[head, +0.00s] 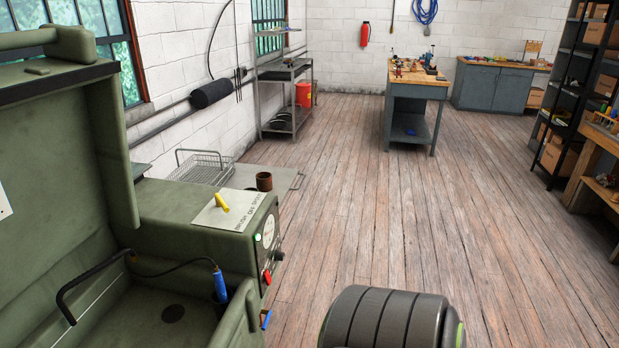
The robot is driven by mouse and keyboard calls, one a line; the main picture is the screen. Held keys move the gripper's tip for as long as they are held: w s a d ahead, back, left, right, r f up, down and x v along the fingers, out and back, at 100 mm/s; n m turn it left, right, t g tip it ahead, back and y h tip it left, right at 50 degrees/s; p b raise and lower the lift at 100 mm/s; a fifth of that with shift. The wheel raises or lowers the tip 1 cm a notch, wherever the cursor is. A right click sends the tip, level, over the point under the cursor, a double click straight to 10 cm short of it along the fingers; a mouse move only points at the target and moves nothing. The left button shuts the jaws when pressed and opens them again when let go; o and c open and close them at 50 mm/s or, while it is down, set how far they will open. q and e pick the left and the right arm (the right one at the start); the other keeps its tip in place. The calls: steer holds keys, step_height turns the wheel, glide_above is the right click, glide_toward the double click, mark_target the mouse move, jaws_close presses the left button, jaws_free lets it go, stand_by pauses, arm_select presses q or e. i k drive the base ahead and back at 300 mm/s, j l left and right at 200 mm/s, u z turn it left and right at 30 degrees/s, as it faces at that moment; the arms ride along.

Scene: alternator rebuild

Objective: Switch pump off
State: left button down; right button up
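The pump switch is not labelled legibly at this size. A green parts washer (180,232) with a raised lid fills the left side of the head view. Its control panel on the right end is seen at a steep angle. The panel carries a lit green lamp (258,239), a pale round dial (269,229), a black knob (279,256) and a red switch or lever (267,277). Which of these works the pump I cannot tell. Neither of my grippers is in view.
A blue-handled tool (220,287) on a dark hose stands in the washer basin. A blue-tipped lever (266,320) sticks out below the panel. A white card (222,217) lies on top. One of my arm links blocks the bottom middle.

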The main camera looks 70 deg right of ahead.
mark_target(268, 280)
steer(key=z, duration=1.85)
